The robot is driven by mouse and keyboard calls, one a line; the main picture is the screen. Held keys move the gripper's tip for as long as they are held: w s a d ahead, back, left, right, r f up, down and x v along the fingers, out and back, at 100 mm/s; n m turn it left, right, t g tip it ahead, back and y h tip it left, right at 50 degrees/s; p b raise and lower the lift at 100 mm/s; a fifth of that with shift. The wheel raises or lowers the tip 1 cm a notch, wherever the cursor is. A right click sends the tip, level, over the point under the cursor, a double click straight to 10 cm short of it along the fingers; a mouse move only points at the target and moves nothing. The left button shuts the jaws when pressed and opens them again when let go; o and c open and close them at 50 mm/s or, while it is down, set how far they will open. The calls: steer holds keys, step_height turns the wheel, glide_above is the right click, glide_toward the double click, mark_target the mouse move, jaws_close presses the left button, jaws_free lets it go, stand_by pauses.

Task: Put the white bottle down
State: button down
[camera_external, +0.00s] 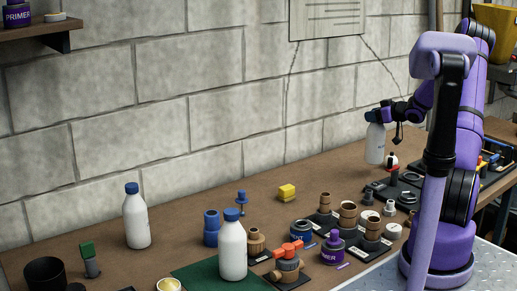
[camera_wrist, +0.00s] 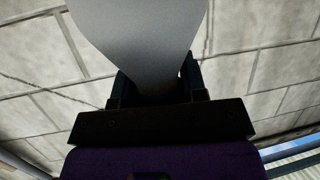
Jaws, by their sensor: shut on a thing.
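My gripper (camera_external: 375,115) is shut on a white bottle (camera_external: 376,144) at its top, near the wall at the right end of the bench. The bottle hangs upright, and its base seems a little above the bench top; I cannot tell for certain whether it touches. In the wrist view the white bottle (camera_wrist: 140,35) fills the top middle, held between the dark fingers (camera_wrist: 155,88). Two other white bottles with blue caps stand on the bench, one at the left (camera_external: 136,218) and one at the front on a green mat (camera_external: 232,250).
The wooden bench (camera_external: 180,255) has free room along the wall, left of the held bottle. Below and right of that bottle stand a small red-and-white item (camera_external: 392,162) and dark fittings. Brown fittings (camera_external: 348,212), a yellow block (camera_external: 287,192) and blue parts (camera_external: 212,228) crowd the middle.

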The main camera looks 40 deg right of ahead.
mark_target(372, 129)
steer(key=shift+f, duration=2.8)
steer(key=c, duration=0.7)
jaws_free()
steer(key=shift+o, duration=0.2)
